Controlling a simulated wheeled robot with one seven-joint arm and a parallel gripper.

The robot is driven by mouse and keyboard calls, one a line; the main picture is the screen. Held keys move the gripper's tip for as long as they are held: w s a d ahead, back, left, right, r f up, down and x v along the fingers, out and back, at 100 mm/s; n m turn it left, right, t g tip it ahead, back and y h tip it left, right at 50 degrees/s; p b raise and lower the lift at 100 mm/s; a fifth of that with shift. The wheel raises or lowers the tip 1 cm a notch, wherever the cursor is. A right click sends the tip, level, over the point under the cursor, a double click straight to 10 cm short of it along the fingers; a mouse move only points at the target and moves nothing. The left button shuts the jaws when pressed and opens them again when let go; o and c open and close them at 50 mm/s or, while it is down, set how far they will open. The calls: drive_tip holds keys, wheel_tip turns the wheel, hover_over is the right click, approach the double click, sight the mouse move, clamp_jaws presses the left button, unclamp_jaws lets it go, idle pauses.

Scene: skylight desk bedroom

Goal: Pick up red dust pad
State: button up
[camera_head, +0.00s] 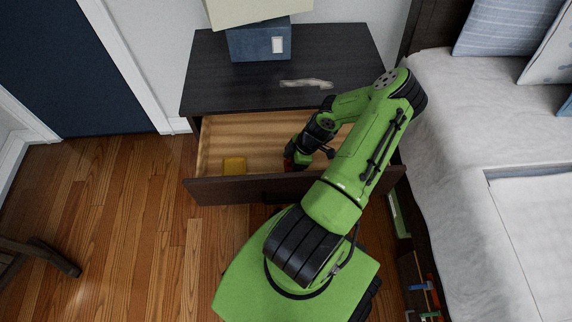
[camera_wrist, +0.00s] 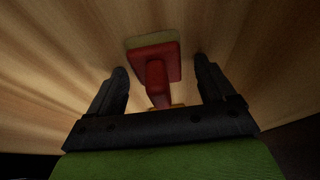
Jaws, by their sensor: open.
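The red dust pad (camera_wrist: 154,62) shows in the wrist view, with a red block body, a red handle and a pale tan layer along its far edge. It lies in the open drawer, between and slightly beyond the fingertips of my gripper (camera_wrist: 159,76). My gripper is open, with one black finger on each side of the handle and visible gaps to both. In the head view my gripper (camera_head: 294,160) reaches down into the drawer (camera_head: 230,188). There a bit of red shows by the gripper, but my arm hides most of that spot and I cannot tell what it belongs to.
A yellow item (camera_head: 234,165) lies in the drawer, left of my gripper. The drawer front and side walls surround the gripper closely. A blue box (camera_head: 250,42) and a pale crumpled item (camera_head: 305,83) are on the dark dresser top (camera_head: 215,85). A bed (camera_head: 450,130) stands at right.

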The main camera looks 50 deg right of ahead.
drive_tip(key=c, duration=1.2)
wheel_tip(320, 180, up, 10)
drive_tip(key=p, duration=0.3)
drive_tip(key=shift+r+p, duration=0.15)
drive_tip(key=shift+p, duration=0.15)
drive_tip(key=shift+c, duration=0.2)
drive_tip(key=o, duration=0.5)
drive_tip(key=c, duration=0.3)
drive_tip(key=shift+d, duration=0.1)
